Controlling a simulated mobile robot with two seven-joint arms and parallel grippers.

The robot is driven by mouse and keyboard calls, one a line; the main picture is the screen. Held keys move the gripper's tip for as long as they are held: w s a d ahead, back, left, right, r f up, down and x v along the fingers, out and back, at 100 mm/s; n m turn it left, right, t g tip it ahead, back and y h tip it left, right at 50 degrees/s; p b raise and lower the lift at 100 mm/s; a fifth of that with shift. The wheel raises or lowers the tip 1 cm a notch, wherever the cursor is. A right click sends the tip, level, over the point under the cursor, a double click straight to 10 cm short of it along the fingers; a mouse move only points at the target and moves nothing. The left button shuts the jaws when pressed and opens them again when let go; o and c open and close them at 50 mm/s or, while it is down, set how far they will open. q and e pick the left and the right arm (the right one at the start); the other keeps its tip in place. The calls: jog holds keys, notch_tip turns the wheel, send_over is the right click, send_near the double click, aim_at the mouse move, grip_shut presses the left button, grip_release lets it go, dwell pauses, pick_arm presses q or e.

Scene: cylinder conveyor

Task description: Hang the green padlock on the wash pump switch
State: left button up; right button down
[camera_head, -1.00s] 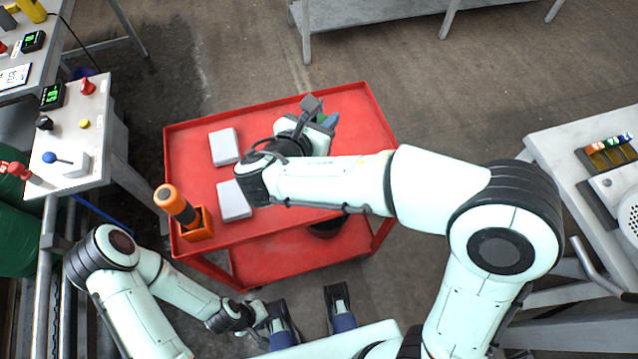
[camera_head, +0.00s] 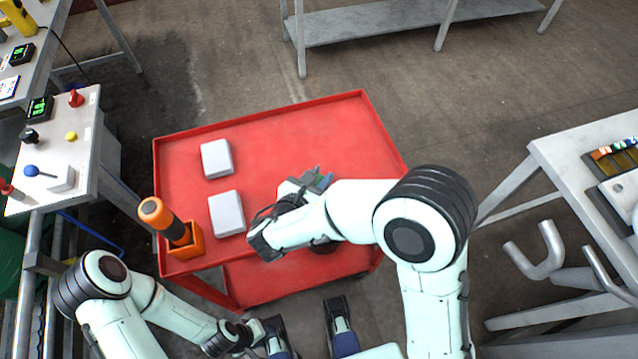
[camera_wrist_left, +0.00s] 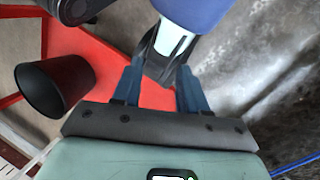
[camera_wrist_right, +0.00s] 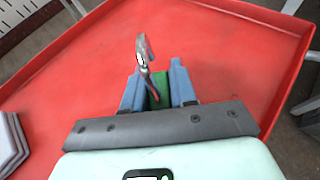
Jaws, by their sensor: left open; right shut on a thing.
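My right gripper (camera_wrist_right: 157,85) is shut on the green padlock (camera_wrist_right: 158,90), whose metal shackle (camera_wrist_right: 142,52) sticks out beyond the fingertips. In the head view the right gripper (camera_head: 318,180) is over the red cart, and the padlock cannot be made out there. My left gripper (camera_wrist_left: 160,88) is open, low at the bottom of the head view. The control panel (camera_head: 85,150) at the left carries a red knob (camera_head: 76,98), a black knob (camera_head: 30,135) and a blue-handled switch (camera_head: 32,171). I cannot read which is the wash pump switch.
The red cart (camera_head: 290,120) holds two grey-white blocks (camera_head: 216,158) and an orange holder (camera_head: 186,240) with an orange-topped tool (camera_head: 160,215). A grey table (camera_head: 570,150) stands at the right.

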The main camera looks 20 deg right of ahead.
notch_tip(320, 180, down, 3)
jog(key=shift+r, duration=0.1)
pick_arm(q)
jog(key=shift+w+a+f, duration=0.15)
jog(key=shift+w+f, duration=0.25)
jog(key=shift+w, duration=0.05)
jog(key=shift+b, duration=0.3)
pick_arm(e)
jog(key=c, duration=0.9)
grip_release()
pick_arm(q)
jog(key=shift+w+f, duration=0.1)
jog(key=shift+w, duration=0.05)
pick_arm(e)
jog(key=shift+s+a+r, duration=0.15)
jog(key=shift+r, duration=0.05)
pick_arm(q)
jog(key=shift+s+r+p, duration=0.8)
jog(key=shift+r+p, duration=0.1)
pick_arm(e)
jog(key=v, duration=1.1)
jog(key=shift+s+a, duration=0.15)
jog(key=shift+s, duration=0.1)
